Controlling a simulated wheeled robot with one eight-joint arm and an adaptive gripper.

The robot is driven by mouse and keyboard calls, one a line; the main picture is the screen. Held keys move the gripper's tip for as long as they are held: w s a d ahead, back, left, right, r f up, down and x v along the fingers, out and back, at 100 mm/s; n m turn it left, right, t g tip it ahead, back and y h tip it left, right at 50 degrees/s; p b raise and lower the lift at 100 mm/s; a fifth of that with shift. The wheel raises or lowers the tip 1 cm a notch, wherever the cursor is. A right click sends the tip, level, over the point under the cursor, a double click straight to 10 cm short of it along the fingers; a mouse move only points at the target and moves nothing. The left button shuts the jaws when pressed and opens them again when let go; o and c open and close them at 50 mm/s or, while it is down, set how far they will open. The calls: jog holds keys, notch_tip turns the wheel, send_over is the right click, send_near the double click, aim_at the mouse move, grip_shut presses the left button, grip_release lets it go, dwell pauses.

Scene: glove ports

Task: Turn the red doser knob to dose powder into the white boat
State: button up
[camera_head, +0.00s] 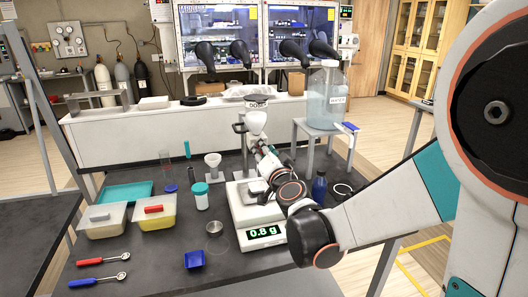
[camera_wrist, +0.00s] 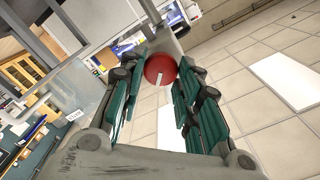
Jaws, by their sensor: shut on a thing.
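The red doser knob (camera_wrist: 160,70) shows in the wrist view as a round red disc with a white mark across it. My gripper (camera_wrist: 160,75) has a green-padded finger on each side of the knob and is shut on it. In the head view the white doser (camera_head: 256,122) stands above the balance (camera_head: 253,214), and my gripper (camera_head: 262,152) reaches its lower part; the knob is hidden there. The white boat (camera_head: 256,189) sits on the balance pan, partly behind my arm. The balance display reads 0.8 g.
A blue bottle (camera_head: 319,187) stands right of my wrist. A large water carboy (camera_head: 325,97) stands behind.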

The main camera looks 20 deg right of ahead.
dwell(0.4)
jog(key=o, duration=1)
jog(key=shift+o, duration=0.2)
jog(key=s, duration=1.2)
jog(key=shift+s, duration=0.1)
